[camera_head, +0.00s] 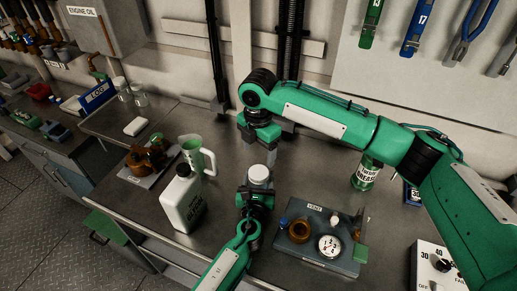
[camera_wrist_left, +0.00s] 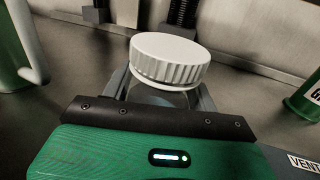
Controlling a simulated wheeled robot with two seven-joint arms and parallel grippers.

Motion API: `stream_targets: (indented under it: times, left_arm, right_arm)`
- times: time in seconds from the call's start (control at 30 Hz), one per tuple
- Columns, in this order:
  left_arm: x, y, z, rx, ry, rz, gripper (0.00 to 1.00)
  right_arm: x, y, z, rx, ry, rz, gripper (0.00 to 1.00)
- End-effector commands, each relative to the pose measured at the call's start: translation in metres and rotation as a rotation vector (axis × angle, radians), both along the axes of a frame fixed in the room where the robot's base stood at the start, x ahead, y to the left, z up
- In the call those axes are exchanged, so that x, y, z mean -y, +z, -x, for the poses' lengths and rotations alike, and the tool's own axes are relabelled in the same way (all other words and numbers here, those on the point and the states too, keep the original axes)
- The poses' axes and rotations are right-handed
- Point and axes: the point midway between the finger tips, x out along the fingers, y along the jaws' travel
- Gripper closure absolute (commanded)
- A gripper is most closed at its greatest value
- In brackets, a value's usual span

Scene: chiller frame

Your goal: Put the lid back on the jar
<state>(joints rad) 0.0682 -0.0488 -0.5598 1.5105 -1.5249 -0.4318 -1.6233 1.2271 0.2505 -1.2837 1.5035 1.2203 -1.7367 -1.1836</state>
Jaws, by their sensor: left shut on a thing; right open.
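My left gripper (camera_head: 257,192) is shut on the clear glass jar (camera_wrist_left: 160,96), holding it upright by its sides. The lid also shows in the head view (camera_head: 260,174). My right gripper (camera_head: 267,155) is open, pointing down, behind and above the lid and apart from it. Most of the jar is hidden by the left gripper.
A white bottle (camera_head: 183,203) and a pale green jug (camera_head: 195,156) stand to the left. A grey tray (camera_head: 297,262) with a gauge and small parts is at right. A green grease can (camera_head: 366,174) stands behind it, below my right arm.

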Motion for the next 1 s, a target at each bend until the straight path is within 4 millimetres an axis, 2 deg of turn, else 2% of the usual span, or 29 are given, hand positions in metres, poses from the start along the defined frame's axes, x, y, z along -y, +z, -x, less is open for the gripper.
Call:
stream_targets:
  times: [0.27,0.7,0.83,1.0]
  left_arm:
    - [0.0,0.0,0.0,0.0,0.0,0.0,1.0]
    - [0.0,0.0,0.0,0.0,0.0,0.0,1.0]
    - [0.0,0.0,0.0,0.0,0.0,0.0,1.0]
    - [0.0,0.0,0.0,0.0,0.0,0.0,1.0]
  right_arm:
    - [0.0,-0.004,0.0,-0.001,-0.002,0.0,0.28]
    - [0.0,-0.065,0.0,-0.001,-0.003,0.0,0.28]
    - [0.0,-0.076,0.0,-0.001,-0.003,0.001,0.28]
    - [0.0,-0.081,0.0,0.0,-0.002,0.0,0.28]
